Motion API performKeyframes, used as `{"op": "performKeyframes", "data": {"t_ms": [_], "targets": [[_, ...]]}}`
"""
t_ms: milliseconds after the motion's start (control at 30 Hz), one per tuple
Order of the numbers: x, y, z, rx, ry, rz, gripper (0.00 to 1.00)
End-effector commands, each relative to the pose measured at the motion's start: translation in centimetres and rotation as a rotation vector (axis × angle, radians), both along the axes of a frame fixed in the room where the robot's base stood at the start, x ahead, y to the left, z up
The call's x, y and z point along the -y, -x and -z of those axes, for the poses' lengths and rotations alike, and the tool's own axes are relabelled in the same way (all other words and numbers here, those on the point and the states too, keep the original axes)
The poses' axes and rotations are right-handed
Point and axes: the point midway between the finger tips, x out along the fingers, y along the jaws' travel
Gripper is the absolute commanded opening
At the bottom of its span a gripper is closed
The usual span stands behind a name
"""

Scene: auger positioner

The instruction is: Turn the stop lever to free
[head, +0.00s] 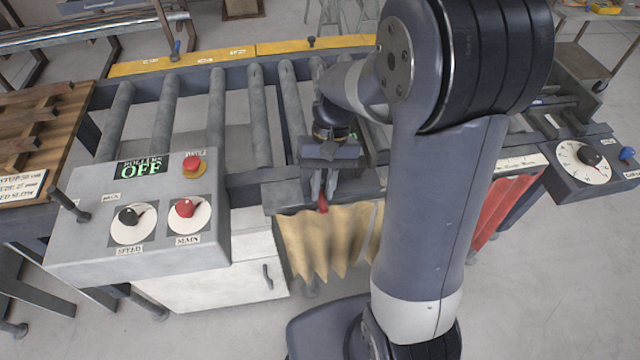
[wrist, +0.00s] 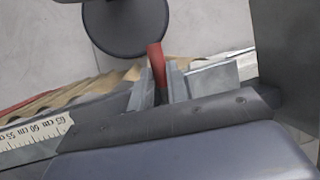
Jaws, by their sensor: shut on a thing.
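The stop lever shows as a red handle (head: 322,203) at the front edge of the roller table, just above the tan curtain. My gripper (head: 323,192) points down over it, with its fingers closed around the handle. The lever's pivot and any position marks are hidden by the fingers and the table edge.
A control box (head: 140,222) with an OFF display, a red button and two dials stands at the left. A tan curtain (head: 322,240) hangs below the gripper. A dial box (head: 585,165) is at the right. A white scale (wrist: 36,133) runs along the edge.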

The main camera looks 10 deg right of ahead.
Motion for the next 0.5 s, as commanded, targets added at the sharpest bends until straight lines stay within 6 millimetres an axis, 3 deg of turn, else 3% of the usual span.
{"op": "performKeyframes", "data": {"t_ms": [500], "targets": [[0.13,-0.12,-0.11,0.005,0.0,-0.034,0.0]]}}
